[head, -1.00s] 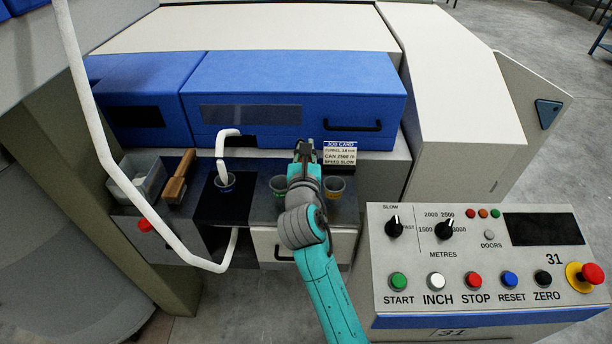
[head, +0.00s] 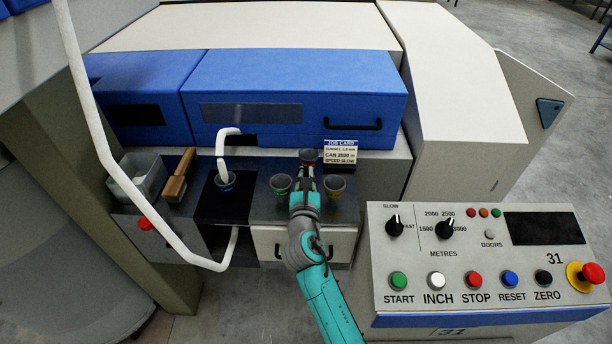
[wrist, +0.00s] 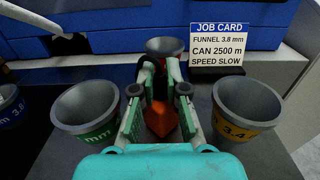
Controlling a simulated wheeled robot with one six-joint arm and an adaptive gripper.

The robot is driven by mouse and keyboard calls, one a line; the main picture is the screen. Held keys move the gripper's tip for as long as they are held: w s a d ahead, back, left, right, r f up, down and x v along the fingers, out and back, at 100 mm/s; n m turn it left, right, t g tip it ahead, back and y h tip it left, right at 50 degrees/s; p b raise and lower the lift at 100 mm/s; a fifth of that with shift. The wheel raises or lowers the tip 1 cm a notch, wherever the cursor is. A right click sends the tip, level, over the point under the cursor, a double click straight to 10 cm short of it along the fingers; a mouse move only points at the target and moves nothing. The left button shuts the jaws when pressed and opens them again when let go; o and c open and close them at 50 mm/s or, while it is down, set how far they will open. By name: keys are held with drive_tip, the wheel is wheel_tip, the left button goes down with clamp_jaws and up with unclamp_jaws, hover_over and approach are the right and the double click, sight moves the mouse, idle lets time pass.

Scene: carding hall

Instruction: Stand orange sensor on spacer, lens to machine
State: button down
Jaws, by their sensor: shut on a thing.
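My gripper (head: 306,177) reaches over the grey shelf in front of the blue machine cover. In the wrist view its teal fingers (wrist: 160,75) are shut on the orange sensor (wrist: 159,118), which shows as an orange wedge between them with a dark part ahead. The fingers hide much of it, and I cannot tell which way its lens faces. In the head view it is hidden by my gripper. I cannot make out the spacer in either view.
A green-banded funnel (wrist: 88,112) and a yellow-banded funnel (wrist: 245,110) flank my gripper closely. A red-banded funnel (wrist: 165,47) stands just ahead, near the job card (wrist: 217,50). Farther left are a blue-banded funnel (head: 225,182), a wooden-handled brush (head: 178,178) and a bin (head: 141,170).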

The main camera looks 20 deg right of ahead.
drive_tip(key=shift+f, duration=0.1)
drive_tip(key=c, duration=1.5)
unclamp_jaws()
